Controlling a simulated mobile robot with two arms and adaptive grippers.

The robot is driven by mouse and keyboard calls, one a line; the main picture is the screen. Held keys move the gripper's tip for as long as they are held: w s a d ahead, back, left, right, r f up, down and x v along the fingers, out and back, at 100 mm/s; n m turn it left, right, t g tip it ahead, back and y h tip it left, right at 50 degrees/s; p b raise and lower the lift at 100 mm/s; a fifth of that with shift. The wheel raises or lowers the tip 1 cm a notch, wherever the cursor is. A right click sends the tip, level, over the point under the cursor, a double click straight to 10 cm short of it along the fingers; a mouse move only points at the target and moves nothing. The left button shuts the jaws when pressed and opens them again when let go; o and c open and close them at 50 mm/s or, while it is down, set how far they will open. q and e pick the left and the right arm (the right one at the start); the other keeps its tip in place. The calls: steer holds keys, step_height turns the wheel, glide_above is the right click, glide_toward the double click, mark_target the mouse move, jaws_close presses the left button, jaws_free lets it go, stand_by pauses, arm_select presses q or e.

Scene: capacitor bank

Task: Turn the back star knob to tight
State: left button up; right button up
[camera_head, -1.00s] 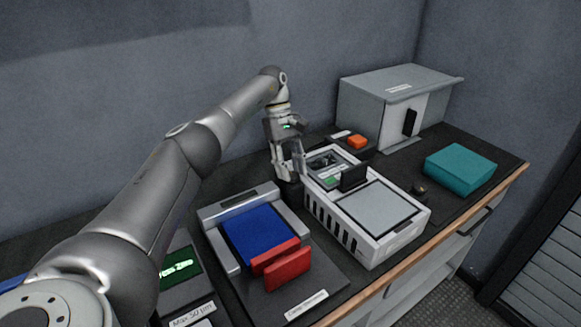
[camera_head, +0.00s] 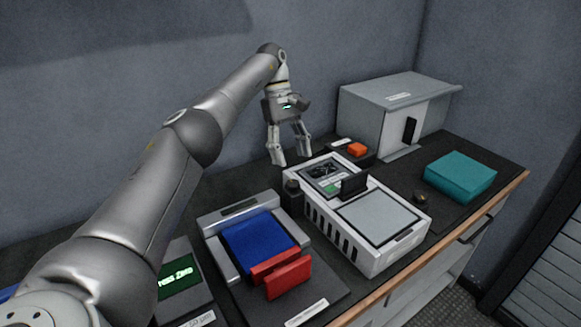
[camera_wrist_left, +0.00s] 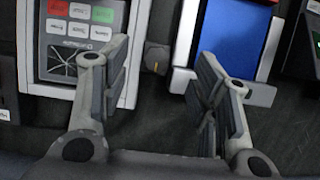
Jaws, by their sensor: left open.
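The back star knob (camera_head: 291,187) is a small dark knob at the back left corner of the white device (camera_head: 365,250). In the left wrist view the knob (camera_wrist_left: 157,58) shows between the fingers, beside the device's button panel, with a small tan mark on it. Its lobes and setting are too small to read. My left gripper (camera_head: 291,158) is open and empty, above and behind the knob, fingers pointing down and apart from it. In the wrist view my left gripper (camera_wrist_left: 162,60) has its fingers wide apart. My right gripper is not in view.
A blue-topped grey fixture (camera_head: 258,240) with red blocks (camera_head: 287,278) stands left of the device. Another small dark knob (camera_head: 420,194) is at the right, near a teal block (camera_head: 460,172). A grey cabinet box (camera_head: 385,105) and an orange button (camera_head: 357,149) are at the back.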

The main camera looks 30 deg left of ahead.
arm_select(q)
step_height(320, 180, up, 3)
steer(key=shift+f, duration=0.15)
stand_by(0.4)
